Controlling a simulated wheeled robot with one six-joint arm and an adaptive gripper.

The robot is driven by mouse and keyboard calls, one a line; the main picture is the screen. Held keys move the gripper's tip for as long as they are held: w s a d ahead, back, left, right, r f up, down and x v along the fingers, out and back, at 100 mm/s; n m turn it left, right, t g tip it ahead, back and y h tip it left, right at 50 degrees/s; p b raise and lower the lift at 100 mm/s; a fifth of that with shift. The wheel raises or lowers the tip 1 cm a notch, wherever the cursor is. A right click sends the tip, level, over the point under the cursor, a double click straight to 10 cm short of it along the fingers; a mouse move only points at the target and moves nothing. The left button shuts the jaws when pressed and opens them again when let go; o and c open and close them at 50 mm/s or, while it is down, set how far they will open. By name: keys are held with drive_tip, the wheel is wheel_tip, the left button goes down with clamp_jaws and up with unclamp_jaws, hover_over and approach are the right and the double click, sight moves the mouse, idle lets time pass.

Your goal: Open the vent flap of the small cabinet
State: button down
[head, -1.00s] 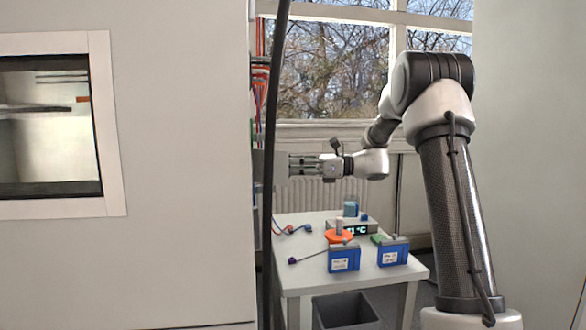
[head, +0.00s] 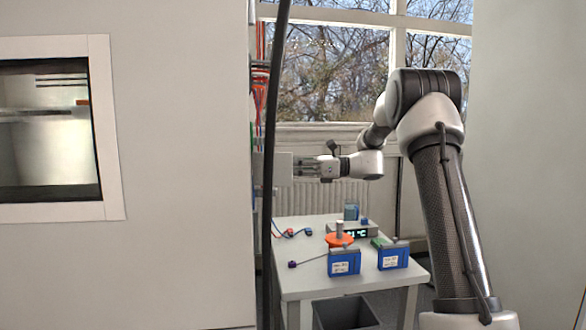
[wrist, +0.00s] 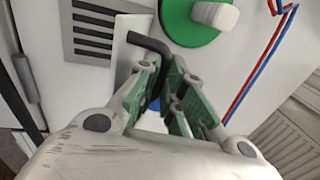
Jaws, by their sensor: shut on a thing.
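In the wrist view, the grey slotted vent (wrist: 95,32) is on the pale face of the small cabinet. The white flap (wrist: 128,48) stands out beside it at an angle, partly hidden by my fingers. A black bent handle (wrist: 147,42) runs from the flap down between my green-padded fingers. My gripper (wrist: 163,78) is shut on this handle. In the head view, my gripper (head: 300,168) points left, against the pale flap (head: 280,168), which sticks out past the big cabinet's edge. That edge hides the small cabinet's face.
A green disc (wrist: 185,28) with a white knob and red and blue wires (wrist: 262,60) are close right of my fingers. In the head view, a black cable (head: 272,130) hangs in front. A table (head: 300,265) with blue boxes (head: 344,262) is below.

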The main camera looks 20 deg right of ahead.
drive_tip(key=shift+w+r, duration=0.2)
drive_tip(key=shift+r, duration=0.35)
drive_tip(key=c, duration=1.5)
unclamp_jaws()
drive_tip(key=shift+w+f, duration=0.1)
drive_tip(key=shift+c, duration=0.2)
drive_tip(key=v, duration=1.2)
drive_tip(key=shift+d+f, duration=0.15)
drive_tip(key=shift+f, duration=0.25)
